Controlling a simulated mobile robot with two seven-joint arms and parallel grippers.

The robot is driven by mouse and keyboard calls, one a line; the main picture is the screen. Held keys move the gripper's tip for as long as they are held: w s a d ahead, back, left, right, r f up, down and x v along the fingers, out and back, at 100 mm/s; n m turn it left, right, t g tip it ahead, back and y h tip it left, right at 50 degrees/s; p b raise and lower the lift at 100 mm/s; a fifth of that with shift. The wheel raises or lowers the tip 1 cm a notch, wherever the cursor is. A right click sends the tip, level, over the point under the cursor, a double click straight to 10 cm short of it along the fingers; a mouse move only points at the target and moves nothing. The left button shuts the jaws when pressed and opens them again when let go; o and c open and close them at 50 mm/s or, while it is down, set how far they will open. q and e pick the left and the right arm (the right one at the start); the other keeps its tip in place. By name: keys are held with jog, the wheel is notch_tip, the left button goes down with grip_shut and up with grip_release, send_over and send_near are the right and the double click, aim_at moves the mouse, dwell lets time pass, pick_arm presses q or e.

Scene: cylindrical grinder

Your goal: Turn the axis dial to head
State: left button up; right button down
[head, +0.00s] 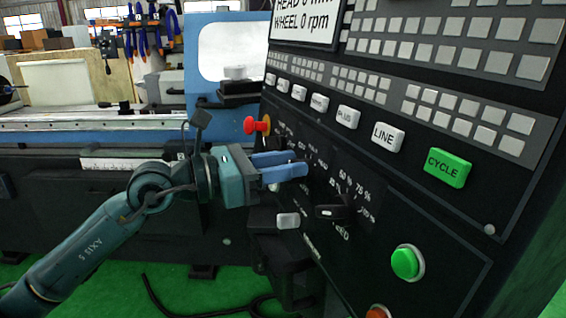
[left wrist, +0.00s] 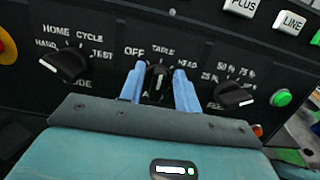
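The axis dial (left wrist: 157,84) is a black knob under the labels OFF, TABLE and HEAD in the left wrist view. Its pointer stands roughly upright, towards TABLE. My left gripper (left wrist: 160,75) has its two blue fingers at the panel, one on each side of this dial. The fingers are apart with the knob between them; whether they touch it I cannot tell. In the head view the left gripper (head: 290,165) reaches the panel from the left, and its fingers hide the axis dial. My right gripper is not in view.
The mode dial (left wrist: 65,64) is left of the axis dial, and the feed dial (left wrist: 234,96) is right of it. A red knob (head: 250,125) sticks out at the panel's left edge. Green button (head: 407,262) and green CYCLE key (head: 445,167) are farther right.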

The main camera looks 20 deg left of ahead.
pick_arm(q)
grip_shut()
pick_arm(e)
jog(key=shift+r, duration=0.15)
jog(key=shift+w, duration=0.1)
